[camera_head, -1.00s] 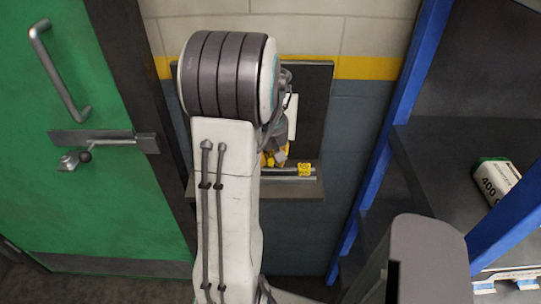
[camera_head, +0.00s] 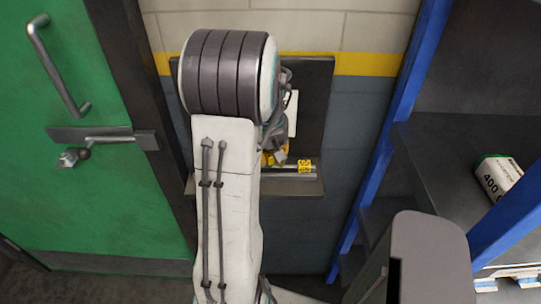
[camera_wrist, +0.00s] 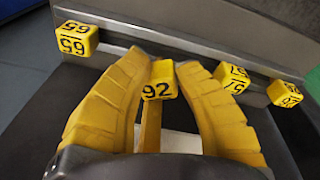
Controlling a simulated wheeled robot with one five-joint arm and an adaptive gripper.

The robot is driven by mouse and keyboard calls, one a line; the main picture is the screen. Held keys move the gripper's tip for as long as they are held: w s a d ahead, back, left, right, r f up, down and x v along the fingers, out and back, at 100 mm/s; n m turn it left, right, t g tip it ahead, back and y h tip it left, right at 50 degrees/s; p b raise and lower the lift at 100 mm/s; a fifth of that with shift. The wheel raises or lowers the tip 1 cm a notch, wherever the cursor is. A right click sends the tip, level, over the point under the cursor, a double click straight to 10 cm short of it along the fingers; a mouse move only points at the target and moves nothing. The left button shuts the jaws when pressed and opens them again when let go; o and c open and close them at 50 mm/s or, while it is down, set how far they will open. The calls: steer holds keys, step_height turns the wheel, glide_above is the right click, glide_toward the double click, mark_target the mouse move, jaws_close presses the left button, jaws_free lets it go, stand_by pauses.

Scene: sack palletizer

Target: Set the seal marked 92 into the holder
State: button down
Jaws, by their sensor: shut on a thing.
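The seal marked 92 (camera_wrist: 161,81) is a yellow block on a thin yellow stem. It shows in the wrist view between the two yellow fingers of my gripper (camera_wrist: 160,62), which are shut on it. In the head view my gripper (camera_head: 274,156) is mostly hidden behind my arm, and the seal cannot be made out. A grey metal rail (camera_wrist: 140,42), which looks like the holder, runs just beyond the fingertips. In the head view the rail (camera_head: 284,172) lies along a dark shelf. I cannot tell whether seal 92 touches it.
Other yellow seals sit along the rail: one marked 65 (camera_wrist: 75,40) at left, also in the head view (camera_head: 304,166), and two (camera_wrist: 232,78) (camera_wrist: 284,93) at right. A green door (camera_head: 80,200) stands left. A blue-framed rack (camera_head: 372,180) stands right.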

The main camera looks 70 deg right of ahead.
steer(key=shift+f+b, duration=1.65)
steer(key=shift+f, duration=0.2)
stand_by(1.8)
steer(key=c, duration=0.9)
jaws_free()
steer(key=r, duration=0.4)
steer(key=a+r, duration=0.1)
steer(key=r, duration=0.3)
steer(key=a+r, duration=0.1)
steer(key=r, duration=0.3)
steer(key=shift+s, duration=0.15)
